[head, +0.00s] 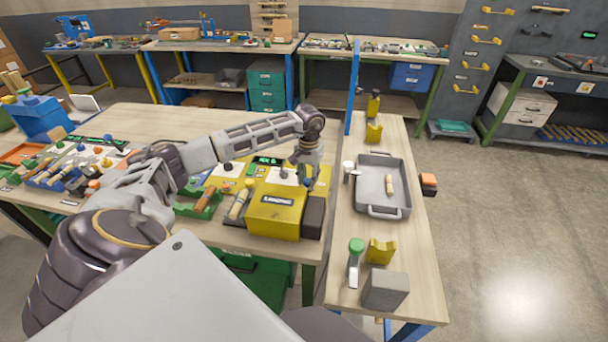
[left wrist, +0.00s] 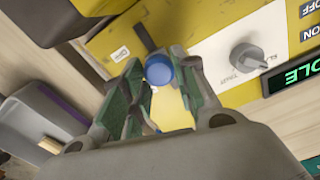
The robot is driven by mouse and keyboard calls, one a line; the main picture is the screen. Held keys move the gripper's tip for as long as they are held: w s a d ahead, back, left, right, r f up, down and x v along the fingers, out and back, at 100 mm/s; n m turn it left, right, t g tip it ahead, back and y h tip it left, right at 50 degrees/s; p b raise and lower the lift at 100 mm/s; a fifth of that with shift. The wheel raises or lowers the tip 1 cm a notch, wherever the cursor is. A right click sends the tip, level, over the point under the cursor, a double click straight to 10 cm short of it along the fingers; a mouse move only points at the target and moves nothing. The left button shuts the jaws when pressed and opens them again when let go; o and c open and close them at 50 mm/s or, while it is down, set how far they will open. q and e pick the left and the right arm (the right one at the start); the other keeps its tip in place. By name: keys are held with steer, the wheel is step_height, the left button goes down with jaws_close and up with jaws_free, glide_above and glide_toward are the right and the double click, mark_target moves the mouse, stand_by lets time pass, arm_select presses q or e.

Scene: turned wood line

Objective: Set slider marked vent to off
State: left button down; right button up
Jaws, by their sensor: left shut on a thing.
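The slider has a round blue knob (left wrist: 158,70) and sits in a dark slot on a yellow panel (left wrist: 105,42). In the left wrist view, the slot shows beyond the knob, towards the top of the picture. A small white label beside it is too small to read. My left gripper (left wrist: 163,88) has its green-padded fingers closed on either side of the blue knob. In the head view my left gripper (head: 307,172) reaches down onto the far right part of the yellow station, and its fingers are hard to make out. My right gripper is not in view.
A grey rotary knob (left wrist: 247,57) stands to the right of the slider, near OFF and ON labels and a green-lit display (left wrist: 295,78). A yellow box (head: 275,212) stands in front of the gripper. A grey tray (head: 382,161) lies on the side table to the right.

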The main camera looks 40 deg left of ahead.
mark_target(306, 183)
arm_select(q)
steer(key=shift+s+d, duration=0.4)
steer(key=shift+s, duration=0.35)
steer(key=shift+s+d, duration=0.4)
steer(key=shift+s, duration=0.3)
steer(key=shift+s+d, duration=0.1)
steer(key=shift+s, duration=0.05)
steer(key=shift+f, duration=0.1)
steer(key=c, duration=1.1)
jaws_free()
steer(key=shift+s, duration=0.15)
steer(key=shift+r, duration=0.4)
step_height(306, 183, up, 11)
steer(key=shift+r, duration=0.2)
